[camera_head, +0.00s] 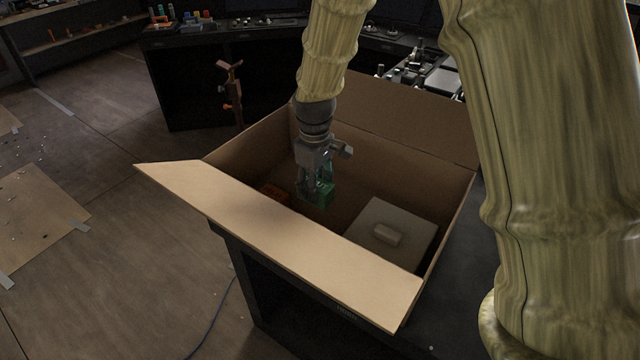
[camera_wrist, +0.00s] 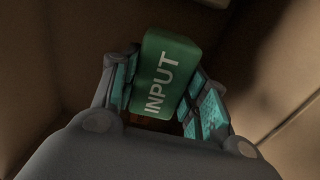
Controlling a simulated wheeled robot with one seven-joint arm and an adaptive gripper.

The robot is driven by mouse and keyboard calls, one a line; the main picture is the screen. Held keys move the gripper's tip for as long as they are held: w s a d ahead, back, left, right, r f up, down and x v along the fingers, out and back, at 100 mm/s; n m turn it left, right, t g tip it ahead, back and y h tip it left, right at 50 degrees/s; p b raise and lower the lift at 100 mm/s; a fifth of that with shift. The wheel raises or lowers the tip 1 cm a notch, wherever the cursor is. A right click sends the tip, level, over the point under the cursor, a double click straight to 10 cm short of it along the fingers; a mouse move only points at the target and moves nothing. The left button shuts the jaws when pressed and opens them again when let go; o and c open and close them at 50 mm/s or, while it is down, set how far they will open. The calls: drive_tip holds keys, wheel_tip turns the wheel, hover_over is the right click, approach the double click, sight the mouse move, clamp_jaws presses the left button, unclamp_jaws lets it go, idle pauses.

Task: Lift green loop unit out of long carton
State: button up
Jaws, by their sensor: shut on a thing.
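The green loop unit (camera_head: 314,192) is a small green block inside the open long carton (camera_head: 290,252). My gripper (camera_head: 315,182) reaches down into the carton and is shut on the unit. In the wrist view the unit (camera_wrist: 168,72) sits between the two fingers of my gripper (camera_wrist: 165,90), with the white word INPUT on its face. I cannot tell whether its underside touches the carton floor.
A pale box with a raised block (camera_head: 392,230) lies in the carton's right part. An orange item (camera_head: 275,193) lies at the left, partly hidden by the front flap. The carton stands on a dark bench (camera_head: 262,268). Dark consoles (camera_head: 190,85) stand behind.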

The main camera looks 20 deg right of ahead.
wheel_tip(320, 180, up, 11)
drive_tip(key=p, duration=0.8)
drive_tip(key=shift+p, duration=0.3)
drive_tip(key=shift+f, duration=0.1)
